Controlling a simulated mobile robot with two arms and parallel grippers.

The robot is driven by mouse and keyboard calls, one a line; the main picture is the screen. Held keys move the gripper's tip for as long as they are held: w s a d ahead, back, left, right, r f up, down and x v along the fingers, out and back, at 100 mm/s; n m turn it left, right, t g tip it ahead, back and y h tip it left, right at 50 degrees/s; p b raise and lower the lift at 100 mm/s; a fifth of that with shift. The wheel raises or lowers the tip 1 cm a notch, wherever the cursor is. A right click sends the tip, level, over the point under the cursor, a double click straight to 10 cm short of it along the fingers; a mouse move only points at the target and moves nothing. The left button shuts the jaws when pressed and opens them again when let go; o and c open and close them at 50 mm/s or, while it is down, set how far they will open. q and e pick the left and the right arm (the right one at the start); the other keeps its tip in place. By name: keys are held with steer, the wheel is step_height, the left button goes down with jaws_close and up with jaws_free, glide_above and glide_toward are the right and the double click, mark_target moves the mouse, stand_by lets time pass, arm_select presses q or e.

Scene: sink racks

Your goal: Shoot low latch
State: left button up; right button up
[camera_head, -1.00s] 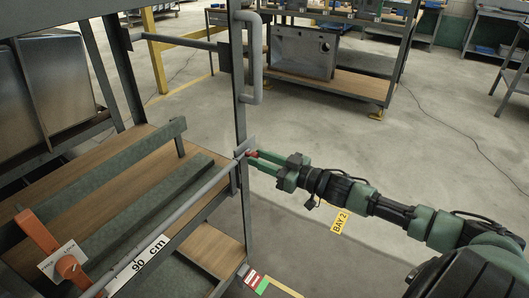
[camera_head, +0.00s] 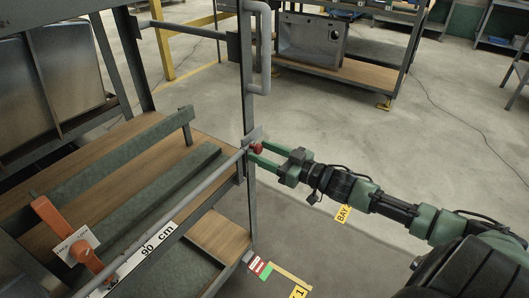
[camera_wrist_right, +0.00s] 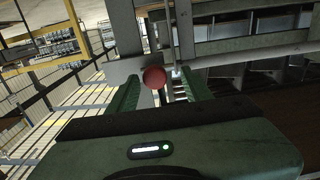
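The low latch shows as a grey rail (camera_head: 200,190) along the rack's front edge with a round red knob (camera_head: 257,149) at its right end, beside the upright post. My right gripper (camera_head: 257,154) comes in from the right, its green fingers apart and their tips close to the knob. In the right wrist view the red knob (camera_wrist_right: 154,77) shows between the two fingers of the gripper (camera_wrist_right: 160,90), with space visible on both sides. It does not look clamped. My left gripper is not in view.
An orange handle (camera_head: 62,235) with a white tag lies across the rack's left front. A grey door pull (camera_head: 264,45) stands above the latch on the post (camera_head: 246,90). A sink rack (camera_head: 360,75) stands behind. The floor (camera_head: 420,150) to the right is largely clear.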

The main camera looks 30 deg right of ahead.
steer(key=shift+s+d+f, duration=0.1)
steer(key=shift+s+d, duration=0.15)
steer(key=shift+s, duration=0.25)
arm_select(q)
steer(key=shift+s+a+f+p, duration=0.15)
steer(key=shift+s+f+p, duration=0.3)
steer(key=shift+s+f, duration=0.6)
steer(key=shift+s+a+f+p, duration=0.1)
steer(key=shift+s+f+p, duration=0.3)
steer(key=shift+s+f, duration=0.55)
arm_select(e)
steer(key=v, duration=0.6)
steer(key=shift+s, duration=0.35)
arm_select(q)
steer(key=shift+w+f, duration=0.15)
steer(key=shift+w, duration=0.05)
arm_select(e)
steer(key=shift+d, duration=0.1)
